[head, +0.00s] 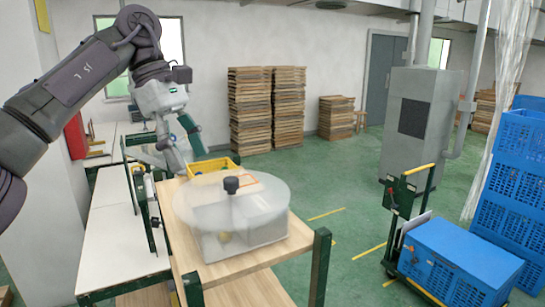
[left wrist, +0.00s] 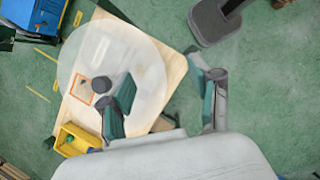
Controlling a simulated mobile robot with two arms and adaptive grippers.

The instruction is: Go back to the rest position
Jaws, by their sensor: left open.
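My left gripper (head: 189,160) hangs from my left arm, which comes in from the left in the head view. It is open and empty, with its fingers pointing down above the far left side of a wooden-topped cart. In the left wrist view the fingers (left wrist: 160,70) are spread wide with nothing between them. A round translucent disc (head: 262,203) with a black knob (head: 231,186) lies over a pale box (head: 245,240) on the cart. The disc (left wrist: 143,60) also shows in the left wrist view, partly behind one finger. My right gripper is not in view.
A yellow crate (head: 205,168) stands at the cart top's (head: 187,258) far edge, close to the gripper. White tables (head: 105,230) are at the left. A trolley with a blue crate (head: 460,258) and stacked blue crates (head: 515,165) are right. Green floor between is open.

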